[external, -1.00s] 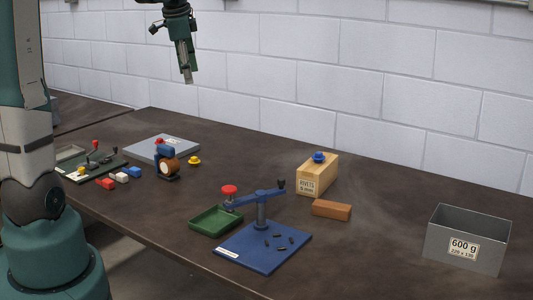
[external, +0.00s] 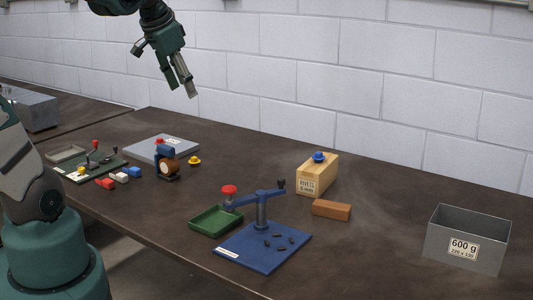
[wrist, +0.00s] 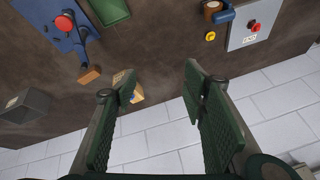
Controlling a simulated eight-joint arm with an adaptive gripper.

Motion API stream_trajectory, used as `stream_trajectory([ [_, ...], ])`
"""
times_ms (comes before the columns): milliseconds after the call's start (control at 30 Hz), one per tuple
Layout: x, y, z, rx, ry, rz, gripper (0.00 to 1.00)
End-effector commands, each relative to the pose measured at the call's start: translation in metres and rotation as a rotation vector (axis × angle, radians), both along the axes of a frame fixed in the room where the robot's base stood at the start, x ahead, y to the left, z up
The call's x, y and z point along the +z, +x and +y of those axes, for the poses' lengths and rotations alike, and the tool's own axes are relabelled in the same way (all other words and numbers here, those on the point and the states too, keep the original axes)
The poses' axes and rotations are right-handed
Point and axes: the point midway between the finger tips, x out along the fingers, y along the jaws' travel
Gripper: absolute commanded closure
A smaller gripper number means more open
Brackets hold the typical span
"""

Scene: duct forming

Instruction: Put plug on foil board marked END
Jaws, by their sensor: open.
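The grey foil board (external: 162,149) lies flat at the back left of the table; in the wrist view the board (wrist: 240,38) bears a label that reads END and a red knob (wrist: 255,26). A small yellow plug-like piece (external: 194,161) stands on the table just right of the board; it also shows in the wrist view (wrist: 210,36). My gripper (external: 187,90) is open and empty, high above the back of the table. In the wrist view its spread fingers (wrist: 165,90) have nothing between them but table edge, wall and part of the wooden box.
A blue stand with a copper-coloured roll (external: 168,166) is beside the board. A wooden rivets box (external: 316,176) with a blue knob, a brown block (external: 331,209), a blue press (external: 262,246), a green tray (external: 215,221) and a grey bin (external: 468,240) stand further right.

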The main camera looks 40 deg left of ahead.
Motion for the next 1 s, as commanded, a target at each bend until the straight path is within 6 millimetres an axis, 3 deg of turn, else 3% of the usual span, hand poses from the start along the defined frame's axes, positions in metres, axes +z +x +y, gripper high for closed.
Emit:
stream_trajectory([
  [600,-0.044,-0.1,-0.059,0.221,-0.186,-0.124,0.57],
  [800,-0.056,-0.117,-0.067,0.266,-0.229,-0.146,0.57],
  [1000,-0.059,-0.122,-0.07,0.28,-0.242,-0.153,0.57],
])
